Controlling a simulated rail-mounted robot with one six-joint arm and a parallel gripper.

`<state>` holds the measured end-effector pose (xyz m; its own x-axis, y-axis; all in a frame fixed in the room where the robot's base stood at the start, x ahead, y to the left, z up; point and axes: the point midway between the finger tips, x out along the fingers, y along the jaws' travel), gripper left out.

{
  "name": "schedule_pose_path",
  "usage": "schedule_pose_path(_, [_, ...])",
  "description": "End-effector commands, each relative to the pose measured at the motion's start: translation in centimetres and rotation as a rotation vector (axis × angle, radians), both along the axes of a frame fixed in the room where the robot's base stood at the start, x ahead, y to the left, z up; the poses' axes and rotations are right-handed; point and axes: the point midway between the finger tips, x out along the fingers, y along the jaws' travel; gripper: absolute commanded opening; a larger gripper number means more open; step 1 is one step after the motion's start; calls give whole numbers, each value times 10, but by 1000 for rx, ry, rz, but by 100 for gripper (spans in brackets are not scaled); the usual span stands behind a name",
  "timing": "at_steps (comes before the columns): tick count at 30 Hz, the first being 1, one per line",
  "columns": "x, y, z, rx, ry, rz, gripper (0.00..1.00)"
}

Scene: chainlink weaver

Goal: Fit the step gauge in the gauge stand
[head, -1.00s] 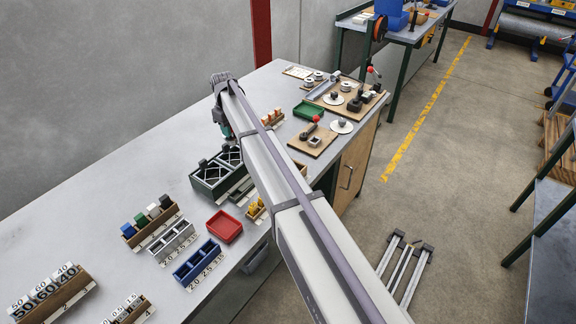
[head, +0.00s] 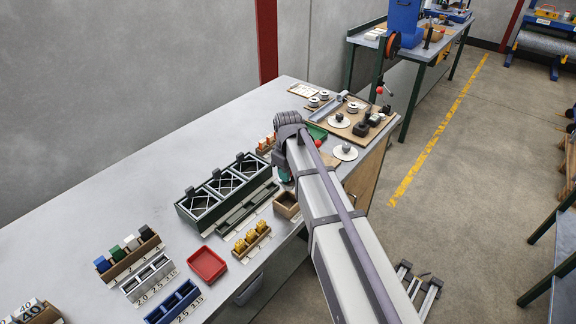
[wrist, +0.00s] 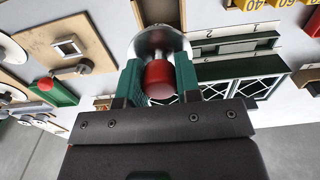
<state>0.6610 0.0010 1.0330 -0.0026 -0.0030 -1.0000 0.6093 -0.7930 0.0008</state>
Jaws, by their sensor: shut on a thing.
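My gripper (wrist: 160,72) is shut on a part with a red cylindrical handle, a short metal shaft and a round silver disc, which I take to be the step gauge (wrist: 159,80). The green fingers stand either side of the red handle. In the head view my gripper (head: 284,174) is near the bench's front edge, mostly behind my arm, and the gauge is hidden there. A small open wooden box (head: 287,205) lies just in front of it; it also shows beyond the disc in the wrist view (wrist: 160,8). I cannot tell whether this box is the gauge stand.
A dark green rack with crossed-frame bays (head: 200,203) and a long slotted tray (head: 243,210) stand left of my gripper. A red tray (head: 207,264) and a holder of yellow pieces (head: 252,238) are nearer. A board with a red-knobbed lever (wrist: 75,55) lies alongside.

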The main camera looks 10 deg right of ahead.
Motion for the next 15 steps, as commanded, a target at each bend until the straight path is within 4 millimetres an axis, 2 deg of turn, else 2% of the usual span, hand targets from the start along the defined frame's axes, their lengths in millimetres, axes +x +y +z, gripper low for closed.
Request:
schedule_pose_path(5, [0,0,-15,0,0,-1,10])
schedule_pose_path(15, [0,0,-59,0,0,-1,10])
